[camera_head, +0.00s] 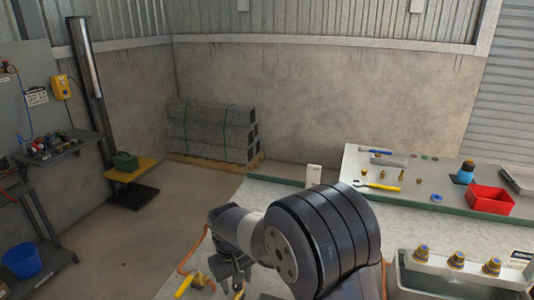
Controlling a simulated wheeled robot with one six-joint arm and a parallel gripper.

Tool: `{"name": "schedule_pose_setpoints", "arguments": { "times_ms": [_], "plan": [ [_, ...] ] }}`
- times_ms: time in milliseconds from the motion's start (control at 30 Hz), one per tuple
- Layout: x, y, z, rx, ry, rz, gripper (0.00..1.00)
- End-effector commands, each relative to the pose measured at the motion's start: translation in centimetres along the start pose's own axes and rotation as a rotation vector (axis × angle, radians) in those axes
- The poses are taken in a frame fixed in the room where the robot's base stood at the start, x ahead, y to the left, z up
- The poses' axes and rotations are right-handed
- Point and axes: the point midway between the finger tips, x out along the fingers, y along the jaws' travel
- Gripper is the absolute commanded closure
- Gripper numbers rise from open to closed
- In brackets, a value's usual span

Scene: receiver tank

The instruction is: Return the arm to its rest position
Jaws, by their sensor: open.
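My arm rises from the bottom edge, its large dark rounded joint in the middle foreground. My gripper (233,284) hangs at the lower left end of the arm, dark grey, pointing down over the light bench surface (262,186). Its jaws are open, and I see nothing held between them. A yellow-handled piece (184,286) and a small brass-coloured fitting (200,281) lie just left of the gripper. Whether the fingers touch anything is too small to tell. My arm hides part of the bench.
Stacked blocks (212,132) stand at the back. The left floor is open.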

Motion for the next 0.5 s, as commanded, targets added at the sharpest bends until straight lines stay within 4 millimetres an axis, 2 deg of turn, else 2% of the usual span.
{"name": "schedule_pose_setpoints", "arguments": {
  "times_ms": [500],
  "plan": [
    [-0.04, 0.0, 0.03, -0.419, 0.02, 0.0, 0.52]
  ]
}}
